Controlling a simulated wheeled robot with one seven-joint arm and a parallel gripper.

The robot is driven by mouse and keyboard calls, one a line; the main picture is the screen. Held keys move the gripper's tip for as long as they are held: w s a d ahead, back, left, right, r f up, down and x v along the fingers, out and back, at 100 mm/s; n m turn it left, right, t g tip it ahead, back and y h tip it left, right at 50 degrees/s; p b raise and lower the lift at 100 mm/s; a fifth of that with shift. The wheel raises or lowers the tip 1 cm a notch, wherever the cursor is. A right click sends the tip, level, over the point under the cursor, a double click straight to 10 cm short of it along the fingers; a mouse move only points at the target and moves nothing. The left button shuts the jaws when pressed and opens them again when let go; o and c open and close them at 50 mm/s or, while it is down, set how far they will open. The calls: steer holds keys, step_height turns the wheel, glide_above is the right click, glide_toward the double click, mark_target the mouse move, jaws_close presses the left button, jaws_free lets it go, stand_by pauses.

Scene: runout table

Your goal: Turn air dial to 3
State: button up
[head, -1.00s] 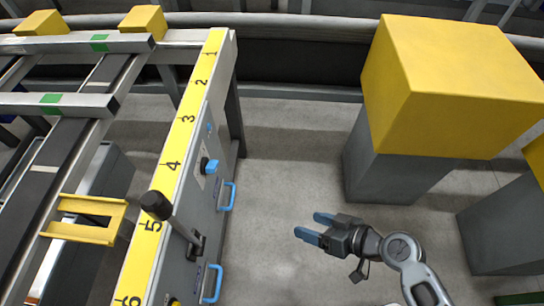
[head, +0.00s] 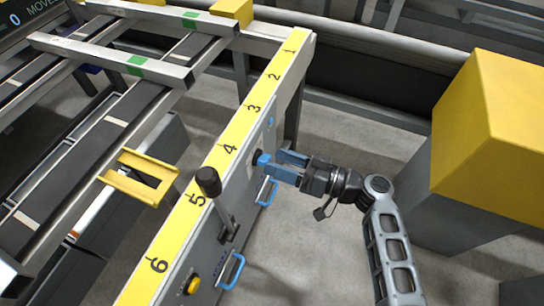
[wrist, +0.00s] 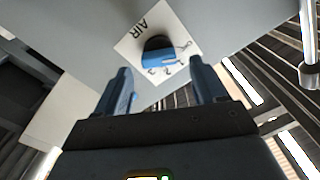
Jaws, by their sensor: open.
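The air dial (wrist: 158,52) is a dark round knob with a blue grip bar, on a white plate marked AIR with small numerals beside the knob. The wrist view shows it ahead, between the lines of my fingers; which numeral it points at is not clear. In the head view the dial (head: 257,156) is on the panel's front face below the yellow strip's 4, partly hidden by my fingers. My gripper (head: 278,164) is open, its blue fingers pointing at the dial. In the wrist view my gripper (wrist: 165,82) has nothing between its fingers; contact with the dial cannot be told.
A black-knobbed lever (head: 209,182) stands out from the panel left of my gripper. Blue handles (head: 267,190) and a yellow button (head: 192,285) are on the same face. A yellow-topped block (head: 495,125) stands at the right. Floor lies open between.

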mark_target(262, 159)
steer(key=shift+x, duration=1.35)
steer(key=shift+c, duration=0.4)
steer(key=c, duration=1)
